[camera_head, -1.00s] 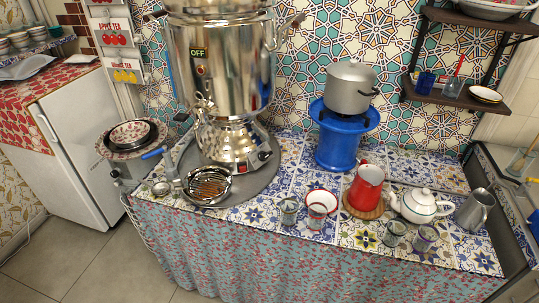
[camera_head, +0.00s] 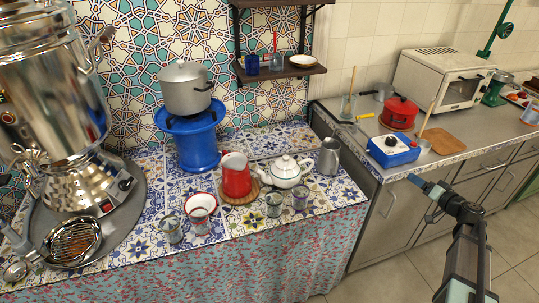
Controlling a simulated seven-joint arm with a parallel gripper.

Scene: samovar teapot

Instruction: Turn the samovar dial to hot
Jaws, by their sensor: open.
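The shiny metal samovar (camera_head: 60,110) stands at the far left of the tiled counter, partly cut off by the picture's left edge. Its lower base carries a small black dial-like knob (camera_head: 125,184) and a red switch (camera_head: 106,206). The knob is too small for me to read its setting. My gripper (camera_head: 413,179) is at the right, in front of the grey side counter, far from the samovar. It points left, is open and holds nothing that I can see.
A red pitcher (camera_head: 236,178), a white teapot (camera_head: 285,172), a metal jug (camera_head: 329,157) and several glasses stand on the tiled counter. A pot (camera_head: 185,88) sits on a blue stand (camera_head: 197,146). Floor (camera_head: 375,272) shows between the counters.

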